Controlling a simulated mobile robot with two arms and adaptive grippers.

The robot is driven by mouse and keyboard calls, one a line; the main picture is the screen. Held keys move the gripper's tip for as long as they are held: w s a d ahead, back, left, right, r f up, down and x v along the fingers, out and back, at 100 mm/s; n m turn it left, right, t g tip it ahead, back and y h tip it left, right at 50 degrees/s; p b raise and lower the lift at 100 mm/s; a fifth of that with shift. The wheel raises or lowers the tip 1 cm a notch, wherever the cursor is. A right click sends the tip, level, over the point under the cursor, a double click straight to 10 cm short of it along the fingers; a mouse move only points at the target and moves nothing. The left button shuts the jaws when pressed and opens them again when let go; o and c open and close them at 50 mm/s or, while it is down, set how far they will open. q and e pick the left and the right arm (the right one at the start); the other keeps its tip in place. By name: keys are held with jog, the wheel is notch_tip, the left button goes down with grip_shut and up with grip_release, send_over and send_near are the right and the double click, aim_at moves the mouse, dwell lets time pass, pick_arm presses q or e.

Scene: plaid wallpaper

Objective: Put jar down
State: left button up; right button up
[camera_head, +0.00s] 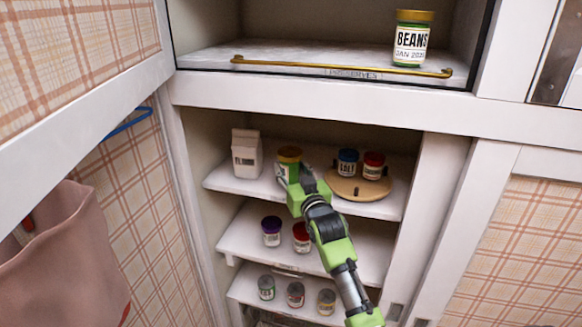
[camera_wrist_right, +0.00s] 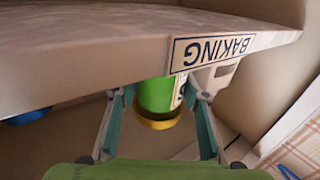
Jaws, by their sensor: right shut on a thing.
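A green jar with a gold lid (camera_head: 289,156) is at the "BAKING" shelf of the open cupboard, between a flour carton and a round wooden tray. My right gripper (camera_head: 293,182) reaches in from the front and is shut on this jar. In the right wrist view, which looks upside down, the jar (camera_wrist_right: 157,94) sits between the two fingers, partly hidden by the shelf's edge (camera_wrist_right: 90,60). I cannot tell whether its base touches the shelf. My left gripper is not in view.
The flour carton (camera_head: 246,153) stands left of the jar. The wooden tray (camera_head: 345,188) on the right holds a blue salt jar (camera_head: 347,162) and a red jar (camera_head: 373,165). Lower shelves hold several small jars. A beans jar (camera_head: 412,38) stands on the "PRESERVES" shelf above.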

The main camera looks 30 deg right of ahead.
jog(key=o, duration=0.9)
jog(key=shift+f, duration=0.15)
jog(key=o, duration=0.4)
jog(key=shift+s+a, duration=0.1)
jog(key=shift+s+a, duration=0.1)
jog(key=shift+s, duration=0.25)
jog(key=b+v, duration=0.3)
jog(key=v, duration=0.8)
